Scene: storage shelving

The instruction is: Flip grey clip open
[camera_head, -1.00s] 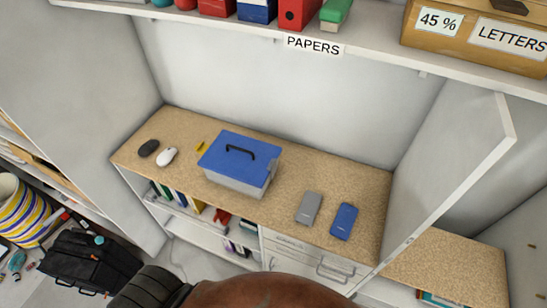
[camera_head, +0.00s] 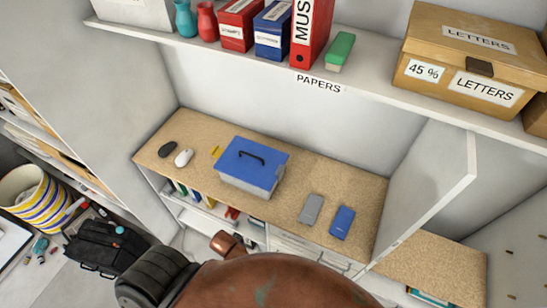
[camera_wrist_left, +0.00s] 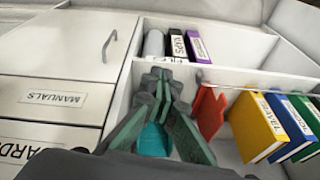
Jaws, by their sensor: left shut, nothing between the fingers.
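A box with a blue lid (camera_head: 260,157) and grey body (camera_head: 247,187) stands on the speckled counter, its lid shut and black handle on top. I cannot make out a grey clip clearly at this size. A flat grey object (camera_head: 311,209) lies on the counter to the right of the box, beside a similar blue one (camera_head: 343,221). My left gripper (camera_wrist_left: 163,82) shows in the left wrist view, dark green, shut and empty, in front of the open shelf below the counter. The box is not in that view. My right gripper is not in view.
A black mouse (camera_head: 168,148) and a white mouse (camera_head: 184,158) lie left of the box. Folders (camera_head: 310,30) stand on the upper shelf. Books (camera_wrist_left: 258,127) and a red item (camera_wrist_left: 209,112) fill the lower shelf.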

